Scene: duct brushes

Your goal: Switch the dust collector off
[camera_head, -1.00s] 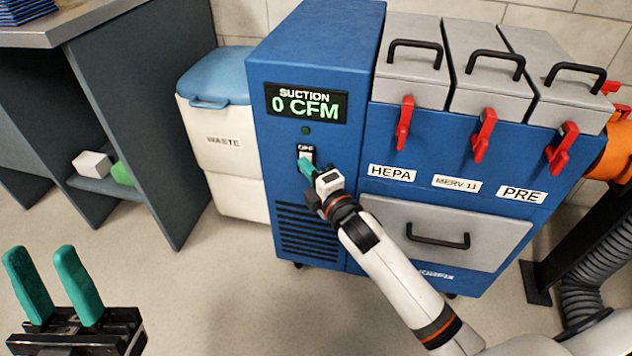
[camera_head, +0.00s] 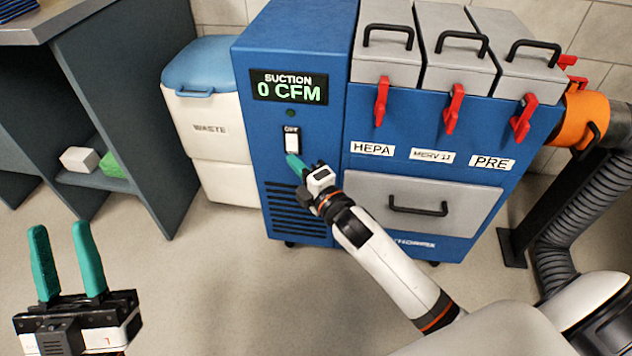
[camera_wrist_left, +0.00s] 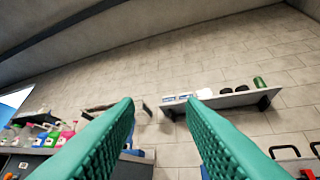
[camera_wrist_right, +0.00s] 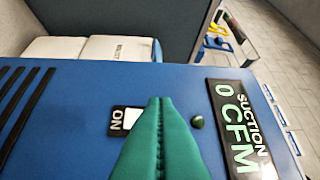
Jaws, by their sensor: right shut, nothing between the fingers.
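The dust collector (camera_head: 300,45) is a blue cabinet with a display (camera_head: 289,87) reading "SUCTION 0 CFM". Below the display are a small dark green lamp (camera_head: 290,113) and a white rocker switch (camera_head: 292,140) with "OFF" above it. In the right wrist view the switch (camera_wrist_right: 131,118) shows "ON" at its other end and is partly hidden by the fingers. My right gripper (camera_head: 289,156) is shut and empty, its tips just below the switch; I cannot tell if they touch it. My left gripper (camera_head: 60,230) is open and empty, at the lower left, far from the collector.
A white waste bin (camera_head: 215,130) with a blue lid stands left of the collector. Grey filter boxes with red latches (camera_head: 452,108) and a grey drawer (camera_head: 425,205) are on its right. A dark bench (camera_head: 110,110) stands left, a grey hose (camera_head: 575,225) right. The floor between is clear.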

